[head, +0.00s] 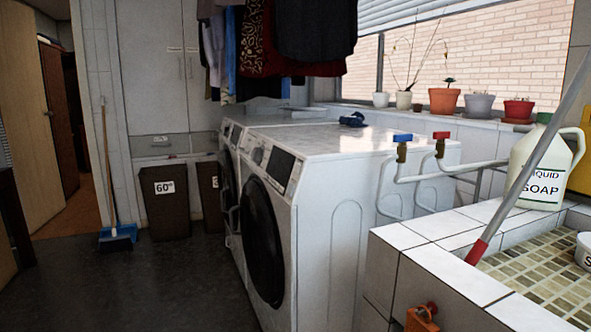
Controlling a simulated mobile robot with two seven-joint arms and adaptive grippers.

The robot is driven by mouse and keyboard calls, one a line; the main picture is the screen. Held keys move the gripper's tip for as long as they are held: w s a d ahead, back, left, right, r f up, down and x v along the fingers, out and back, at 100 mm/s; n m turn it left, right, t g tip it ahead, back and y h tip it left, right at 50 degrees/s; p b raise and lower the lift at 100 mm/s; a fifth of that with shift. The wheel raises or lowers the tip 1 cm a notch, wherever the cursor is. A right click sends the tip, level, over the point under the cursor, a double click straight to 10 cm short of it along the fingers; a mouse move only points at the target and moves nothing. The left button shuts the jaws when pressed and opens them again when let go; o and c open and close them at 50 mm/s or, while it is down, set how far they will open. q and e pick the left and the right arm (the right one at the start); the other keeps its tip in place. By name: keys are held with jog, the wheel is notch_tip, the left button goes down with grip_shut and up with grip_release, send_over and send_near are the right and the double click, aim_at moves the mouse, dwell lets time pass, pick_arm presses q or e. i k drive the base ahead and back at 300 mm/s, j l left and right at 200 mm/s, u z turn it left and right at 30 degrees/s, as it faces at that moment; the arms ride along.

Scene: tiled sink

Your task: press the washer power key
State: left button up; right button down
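Two white front-loading machines stand side by side in the middle of the head view. The nearer machine (325,215) has a round black door (262,243) and a front control panel (281,168) with a dark display. The farther machine (229,190) is mostly hidden behind it. I cannot tell from the picture which one is the washer. The power key is too small to make out. Neither of my grippers is in view.
A tiled sink (430,262) fills the lower right, with a soap jug (543,172) and a leaning red-tipped pole (503,215). Pipes with blue and red taps (402,139) stand beside the nearer machine. Hanging clothes (315,30) are above. Dark floor (170,290) is clear at left.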

aim_at(291, 188)
jog(key=i+j, duration=0.1)
jog(key=i+j+z, duration=0.65)
jog(key=j, duration=0.3)
jog(key=j+z, duration=0.3)
jog(key=j, duration=0.2)
jog(key=j+z, duration=0.3)
jog(key=j, duration=0.25)
